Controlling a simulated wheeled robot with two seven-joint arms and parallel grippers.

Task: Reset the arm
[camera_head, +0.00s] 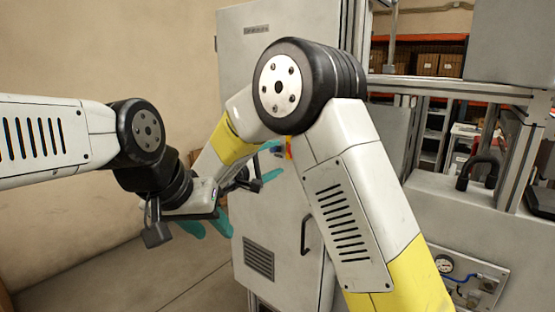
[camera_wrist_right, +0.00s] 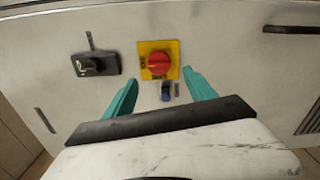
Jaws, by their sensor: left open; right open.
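My right arm rises from the lower right of the head view and bends over to the left. Its gripper (camera_head: 272,160) has teal fingers and faces the front of a tall grey cabinet (camera_head: 262,95). In the right wrist view the right gripper (camera_wrist_right: 160,76) is open, with nothing between its fingers. My left arm comes in from the left, and its gripper (camera_head: 207,226) is open with teal fingers, left of the cabinet and lower than the right gripper. The wrist housing partly hides it. I see nothing held in either gripper.
A cabinet handle (camera_head: 306,235) is lower down. A metal frame machine (camera_head: 460,215) stands right. Floor shows at lower left.

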